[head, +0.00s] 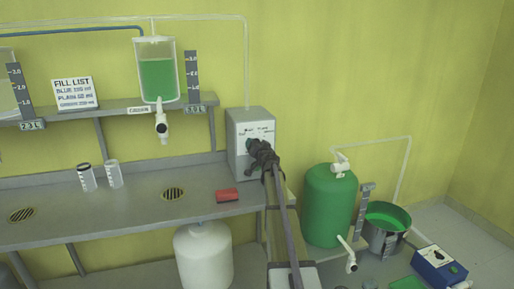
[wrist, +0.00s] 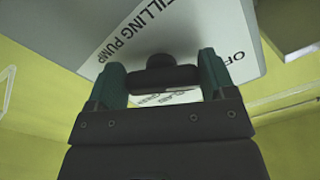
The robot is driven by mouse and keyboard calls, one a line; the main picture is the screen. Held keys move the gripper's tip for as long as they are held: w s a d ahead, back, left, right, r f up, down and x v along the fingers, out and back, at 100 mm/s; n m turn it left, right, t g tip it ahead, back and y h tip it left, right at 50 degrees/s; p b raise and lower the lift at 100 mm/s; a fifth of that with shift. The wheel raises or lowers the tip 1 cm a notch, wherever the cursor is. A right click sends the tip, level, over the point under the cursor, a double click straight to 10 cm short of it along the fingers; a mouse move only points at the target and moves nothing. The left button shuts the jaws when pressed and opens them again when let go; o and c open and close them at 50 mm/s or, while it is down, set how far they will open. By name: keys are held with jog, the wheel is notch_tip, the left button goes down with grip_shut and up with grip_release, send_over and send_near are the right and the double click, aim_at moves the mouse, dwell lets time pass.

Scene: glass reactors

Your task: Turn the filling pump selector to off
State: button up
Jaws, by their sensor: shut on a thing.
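The filling pump box (head: 237,125) is a grey case on the right end of the bench, with a white label on its front. My gripper (head: 254,147) is at the front of this box. In the wrist view, the label reads "FILLING PUMP" on the left and "OFF" on the right. The dark selector knob (wrist: 163,77) sits between the two teal fingers of my gripper (wrist: 163,86), which is shut on it. The knob's pointing direction is not clear. In the head view, my gripper hides the knob and part of the label.
A red object (head: 228,196) lies on the bench (head: 130,215), with two small clear containers (head: 87,178) further left. A tank of green liquid (head: 158,80) with a tap hangs above. A green drum (head: 328,205) and a metal pot (head: 385,240) stand to the right.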

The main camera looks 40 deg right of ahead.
jog(key=o, duration=0.9)
jog(key=shift+s, duration=0.1)
jog(key=v, duration=1)
jog(key=shift+s+a, duration=0.1)
jog(key=shift+s, duration=0.2)
